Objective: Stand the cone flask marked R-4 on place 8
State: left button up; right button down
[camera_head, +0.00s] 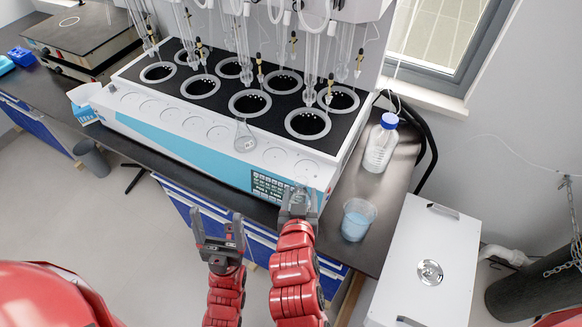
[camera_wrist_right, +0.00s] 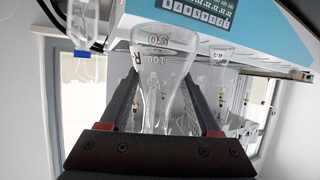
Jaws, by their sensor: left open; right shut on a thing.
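My right gripper (camera_head: 298,202) is shut on a clear cone flask (camera_head: 305,190), at the front right corner of the white distiller. The right wrist view shows this flask (camera_wrist_right: 157,75) between the fingers, with marks 50 and 100 and part of a letter that looks like R; the rest of its label is hidden. The round places run along the distiller's front ledge (camera_head: 218,132); their numbers are not legible. The held flask is close to the rightmost place, and contact cannot be told. My left gripper (camera_head: 220,240) is open and empty, in front of the bench.
Another clear flask (camera_head: 245,138) stands on the ledge, left of the held one; it also shows in the wrist view (camera_wrist_right: 222,54). A blue-capped bottle (camera_head: 380,147) and a beaker of blue liquid (camera_head: 356,220) stand on the right. Glassware hangs above the heating wells.

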jog(key=shift+w+a+r+b, duration=0.15)
jog(key=shift+a+b, duration=0.05)
jog(key=shift+b, duration=0.15)
jog(key=w, duration=0.4)
jog(key=w+d, duration=0.1)
jog(key=w, duration=0.4)
jog(key=w+f, duration=0.1)
jog(key=w, duration=0.4)
jog(key=shift+w+d+b, duration=0.15)
jog(key=shift+d+b, duration=0.05)
jog(key=shift+b, duration=0.2)
jog(key=shift+w+f, duration=0.1)
jog(key=shift+w, duration=0.4)
jog(key=shift+w+f+p, duration=0.1)
jog(key=shift+p, duration=0.3)
notch_tip(320, 180, down, 3)
jog(key=shift+r+p, duration=0.2)
jog(key=shift+p, duration=0.6)
jog(key=shift+f, duration=0.35)
